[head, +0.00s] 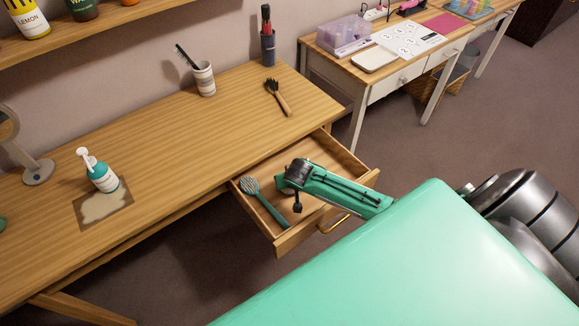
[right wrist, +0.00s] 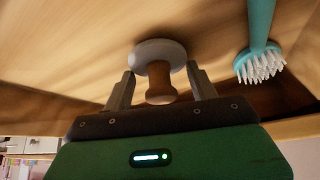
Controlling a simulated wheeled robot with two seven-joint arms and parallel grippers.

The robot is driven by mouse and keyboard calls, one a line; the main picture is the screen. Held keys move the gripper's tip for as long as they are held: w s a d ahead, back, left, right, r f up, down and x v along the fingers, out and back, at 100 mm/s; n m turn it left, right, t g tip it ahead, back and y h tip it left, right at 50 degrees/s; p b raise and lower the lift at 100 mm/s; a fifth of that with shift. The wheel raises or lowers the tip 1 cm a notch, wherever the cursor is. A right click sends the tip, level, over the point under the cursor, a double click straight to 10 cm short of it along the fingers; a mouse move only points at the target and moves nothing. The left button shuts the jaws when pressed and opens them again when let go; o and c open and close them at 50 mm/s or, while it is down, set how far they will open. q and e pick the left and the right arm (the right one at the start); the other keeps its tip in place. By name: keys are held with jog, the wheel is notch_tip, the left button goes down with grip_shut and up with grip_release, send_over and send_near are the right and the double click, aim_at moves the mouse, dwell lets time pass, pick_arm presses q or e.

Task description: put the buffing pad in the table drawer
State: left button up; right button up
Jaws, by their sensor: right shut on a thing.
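The buffing pad (right wrist: 155,52) shows in the right wrist view as a pale grey disc with a brown wooden knob. My right gripper (right wrist: 160,82) has its two fingers on either side of the knob and is shut on it. I cannot tell whether the pad touches the drawer floor. My left gripper is not in view.
A teal brush (head: 262,202) lies in the drawer, left of my gripper; its white bristles show in the right wrist view (right wrist: 262,66). The drawer's back part looks clear.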

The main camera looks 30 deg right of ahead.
jog(key=o, duration=0.9)
jog(key=shift+f, duration=0.15)
jog(key=shift+c, duration=0.2)
jog(key=shift+r, duration=0.35)
jog(key=v, duration=1.1)
jog(key=shift+s+r, duration=0.25)
jog(key=shift+r, duration=0.05)
jog(key=shift+a, duration=0.1)
